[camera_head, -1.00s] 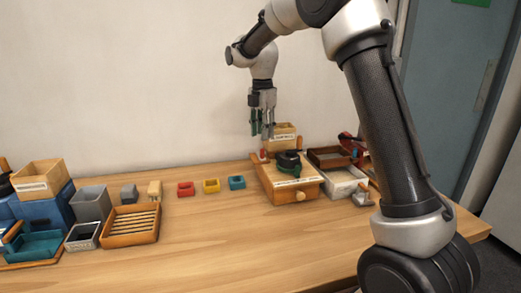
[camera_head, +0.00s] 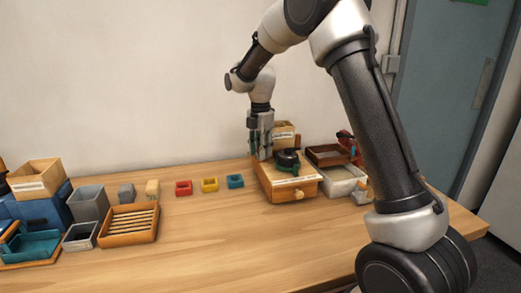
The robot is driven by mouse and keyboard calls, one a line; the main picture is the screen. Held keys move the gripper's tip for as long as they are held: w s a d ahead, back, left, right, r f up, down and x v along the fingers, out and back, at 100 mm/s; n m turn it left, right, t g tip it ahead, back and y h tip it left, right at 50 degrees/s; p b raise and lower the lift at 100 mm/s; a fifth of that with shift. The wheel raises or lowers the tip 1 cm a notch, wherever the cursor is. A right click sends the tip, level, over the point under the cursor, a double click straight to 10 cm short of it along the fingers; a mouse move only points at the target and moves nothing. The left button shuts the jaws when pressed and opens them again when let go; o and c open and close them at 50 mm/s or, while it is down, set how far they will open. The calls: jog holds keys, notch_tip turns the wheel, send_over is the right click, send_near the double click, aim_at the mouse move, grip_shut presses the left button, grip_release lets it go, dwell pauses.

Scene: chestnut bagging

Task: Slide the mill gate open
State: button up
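The mill (camera_head: 287,188) is a wooden box with a round front knob (camera_head: 299,195). A black round part with a green rim (camera_head: 288,160) sits on its top. My gripper (camera_head: 262,157) points down at the mill's back left corner, with its fingertips at about the height of the mill's top. The small red piece at that corner is now hidden by the fingers. I cannot make out the gate itself, nor whether the fingers are closed on anything.
A small labelled box (camera_head: 284,131) stands behind the mill. A brown tray (camera_head: 327,155) and a white bin (camera_head: 343,180) stand close on its right. Red (camera_head: 184,188), yellow (camera_head: 209,185) and blue (camera_head: 235,181) blocks lie to the left. The front table is clear.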

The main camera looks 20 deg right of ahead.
aim_at(252, 159)
grip_shut()
jog(key=shift+a, duration=1.4)
jog(key=shift+o, duration=0.6)
grip_release()
jog(key=shift+a, duration=0.15)
jog(key=shift+r, duration=0.15)
notch_tip(252, 159, up, 12)
